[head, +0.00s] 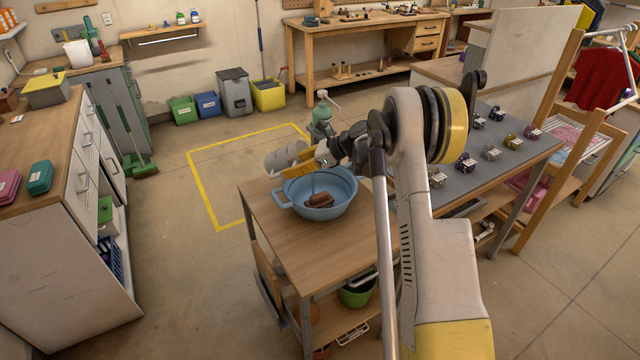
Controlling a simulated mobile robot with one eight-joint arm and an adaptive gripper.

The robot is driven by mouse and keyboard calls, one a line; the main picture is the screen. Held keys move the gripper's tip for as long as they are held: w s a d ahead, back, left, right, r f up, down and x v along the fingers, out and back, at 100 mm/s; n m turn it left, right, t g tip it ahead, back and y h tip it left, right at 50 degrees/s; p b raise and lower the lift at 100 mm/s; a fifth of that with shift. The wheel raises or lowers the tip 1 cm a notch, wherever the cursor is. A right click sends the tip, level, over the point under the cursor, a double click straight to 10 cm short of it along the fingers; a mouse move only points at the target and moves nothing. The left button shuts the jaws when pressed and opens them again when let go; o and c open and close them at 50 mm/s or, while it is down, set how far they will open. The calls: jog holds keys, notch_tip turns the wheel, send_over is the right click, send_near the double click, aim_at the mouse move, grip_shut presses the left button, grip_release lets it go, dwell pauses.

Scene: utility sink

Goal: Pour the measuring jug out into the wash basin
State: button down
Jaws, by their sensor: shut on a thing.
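The wash basin (328,211) is a round light-blue tub with side handles, standing on a wooden-topped cart. A brown block-like thing (321,200) lies inside it. My gripper (308,158) is above the basin's far left rim, shut on the measuring jug (284,158). The jug is pale grey and appears tilted on its side, above the basin's far left edge. A thin grey streak runs down from near the gripper into the basin; it looks like falling liquid. The jug's mouth and any contents are hidden.
The cart top (285,238) is bare in front of the basin. A green spray bottle (322,112) stands behind my gripper. A grey table (480,165) with several small block-like items is to the right. A drawer cabinet (75,190) stands left, with open floor between.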

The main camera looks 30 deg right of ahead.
jog(key=shift+d+f+t+y+b, duration=0.1)
jog(key=shift+f+t+y+b, duration=0.25)
jog(key=shift+f+b, duration=0.25)
jog(key=shift+s+d+f+t+y+b, duration=0.2)
jog(key=shift+f+t+y+b, duration=0.2)
jog(key=shift+y+b, duration=0.5)
dwell(0.8)
